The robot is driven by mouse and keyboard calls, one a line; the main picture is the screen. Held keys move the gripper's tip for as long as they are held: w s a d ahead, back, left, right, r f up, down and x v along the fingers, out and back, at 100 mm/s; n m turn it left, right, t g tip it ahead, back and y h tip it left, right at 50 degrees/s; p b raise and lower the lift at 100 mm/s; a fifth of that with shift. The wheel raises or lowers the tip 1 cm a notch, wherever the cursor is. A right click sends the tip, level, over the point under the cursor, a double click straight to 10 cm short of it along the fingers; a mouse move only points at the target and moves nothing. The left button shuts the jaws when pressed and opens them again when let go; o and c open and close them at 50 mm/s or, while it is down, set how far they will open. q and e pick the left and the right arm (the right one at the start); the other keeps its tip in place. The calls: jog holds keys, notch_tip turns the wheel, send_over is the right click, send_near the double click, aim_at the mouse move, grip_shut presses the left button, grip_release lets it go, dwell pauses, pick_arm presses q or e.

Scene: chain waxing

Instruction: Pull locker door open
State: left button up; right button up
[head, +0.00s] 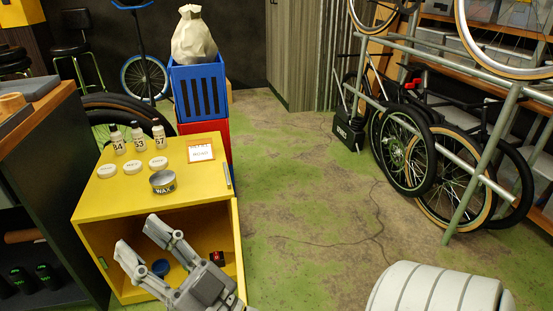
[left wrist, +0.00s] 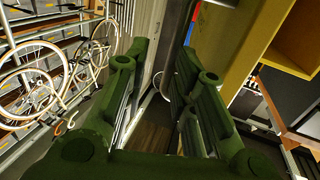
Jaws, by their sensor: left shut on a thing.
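The yellow locker (head: 90,205) stands at the left in the head view, its front open. A narrow yellow panel, seemingly its door (head: 239,250), stands at the opening's right side, seen nearly edge-on.
On the locker top are a wax tin (head: 163,184), white lids, small bottles and a framed card (head: 201,150). A blue round thing (head: 161,267) and a red-black thing (head: 217,258) are inside. Blue crate (head: 197,92) behind; bike rack (head: 480,150) right. Floor between is clear.

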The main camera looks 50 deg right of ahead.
pick_arm(q)
jog(key=v, duration=0.8)
jog(key=shift+d+f, duration=0.15)
jog(key=shift+f, duration=0.05)
